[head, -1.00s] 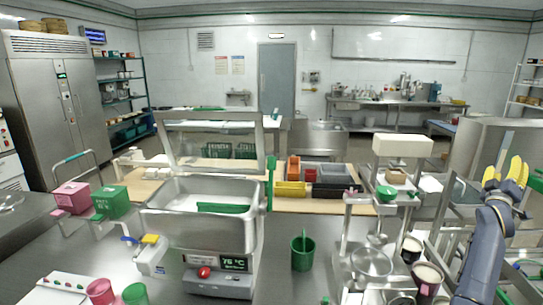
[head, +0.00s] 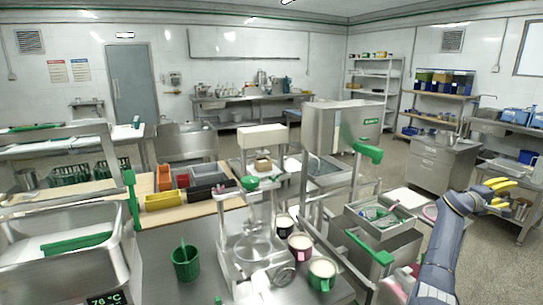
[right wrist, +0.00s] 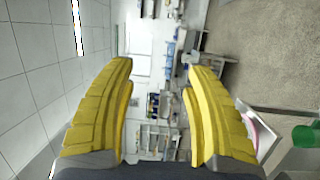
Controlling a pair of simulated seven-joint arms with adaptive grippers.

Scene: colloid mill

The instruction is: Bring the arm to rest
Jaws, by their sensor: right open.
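My right gripper (head: 497,190) has yellow fingers and is raised at the right side of the head view, above the floor beyond the steel equipment. It is open and empty. In the right wrist view its two yellow fingers (right wrist: 160,110) stand wide apart with nothing between them, and the room behind appears turned on its side. My right arm (head: 440,250) comes up from the bottom right of the head view. My left gripper is not in view.
The colloid mill (head: 252,250) stands at the centre front, with several cups (head: 322,273) beside it. A green cup (head: 186,262) is to its left. A steel unit with a green handle (head: 368,150) stands left of my right arm. Open floor (head: 405,160) lies behind.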

